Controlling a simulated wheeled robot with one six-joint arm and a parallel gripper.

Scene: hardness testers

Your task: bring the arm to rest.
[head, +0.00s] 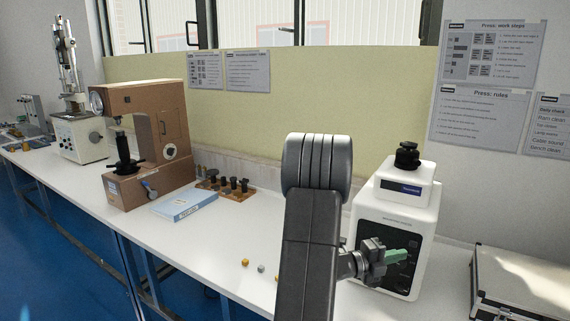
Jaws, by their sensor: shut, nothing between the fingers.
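My arm (305,240) rises from the bottom of the head view, right of the middle, in front of the white bench. It is bent at a thick dark joint at the top. My gripper (402,254) shows to the right of the arm, with a dark body and green fingers pointing right. The fingers are together and hold nothing. It is in front of the white press machine (408,190) and covers part of its dark front panel. I cannot tell the gap between gripper and machine.
On the white bench (215,244) stand a brown hardness tester (155,105), a blue book (185,205) and a wooden rack (223,186) with dark pieces. Small round pieces (246,262) lie left of my arm. A pale case (520,290) is at the far right. A white tester (80,137) stands far left.

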